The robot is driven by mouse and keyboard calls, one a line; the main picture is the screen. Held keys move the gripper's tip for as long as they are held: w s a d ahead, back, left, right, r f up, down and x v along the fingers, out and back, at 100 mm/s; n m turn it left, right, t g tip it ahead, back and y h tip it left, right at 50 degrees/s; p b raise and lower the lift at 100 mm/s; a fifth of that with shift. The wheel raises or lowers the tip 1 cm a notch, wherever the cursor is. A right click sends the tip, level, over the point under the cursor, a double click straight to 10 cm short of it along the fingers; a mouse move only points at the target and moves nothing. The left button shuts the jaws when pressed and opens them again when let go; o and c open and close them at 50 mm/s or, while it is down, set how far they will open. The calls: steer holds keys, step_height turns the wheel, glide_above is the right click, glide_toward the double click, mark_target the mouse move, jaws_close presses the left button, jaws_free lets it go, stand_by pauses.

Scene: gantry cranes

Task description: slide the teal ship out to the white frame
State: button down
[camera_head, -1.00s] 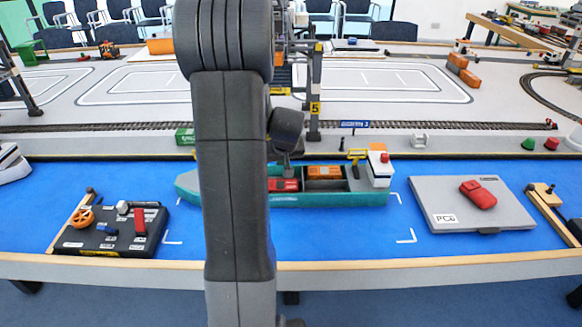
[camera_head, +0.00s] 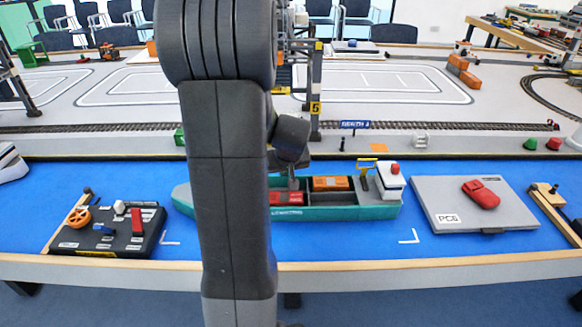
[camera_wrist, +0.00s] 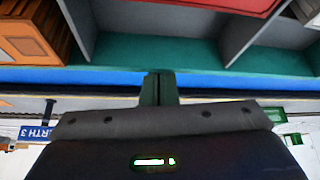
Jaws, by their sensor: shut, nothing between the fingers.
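The teal ship (camera_head: 340,213) lies upright on the blue water, its middle-left part hidden by my arm in the head view. It carries a red container (camera_head: 287,199) and an orange container (camera_head: 331,184), with a white cabin at its right end. White frame corner marks show on the blue at right (camera_head: 410,238) and left (camera_head: 168,241); the ship covers the far ones. My gripper (camera_wrist: 158,78) is shut and empty, pointing down at the ship's far side wall (camera_wrist: 140,50) near mid-length. Whether its fingertips touch the hull I cannot tell.
A black control box (camera_head: 108,228) stands left of the ship. A grey hatch plate (camera_head: 472,214) with a red object (camera_head: 481,194) lies close at its right. The quay with a track and a crane leg (camera_head: 315,95) is behind. Blue water lies free in front.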

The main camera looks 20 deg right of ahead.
steer(key=shift+s+a+f+b, duration=0.2)
steer(key=shift+s+b, duration=0.15)
steer(key=shift+s, duration=1)
steer(key=shift+s+a+f+b, duration=0.15)
steer(key=shift+s+b, duration=0.2)
steer(key=shift+s, duration=1)
steer(key=shift+d, duration=0.1)
steer(key=shift+w+r, duration=0.15)
steer(key=shift+w+d+r, duration=0.1)
steer(key=shift+w+r, duration=0.15)
steer(key=shift+w, duration=0.4)
step_height(320, 180, up, 10)
steer(key=p, duration=0.7)
steer(key=b, duration=0.7)
glide_toward(286, 190)
steer(key=w+f, duration=0.3)
steer(key=f, duration=0.1)
steer(key=shift+w+d, duration=0.25)
steer(key=shift+w, duration=0.15)
steer(key=shift+s, duration=0.2)
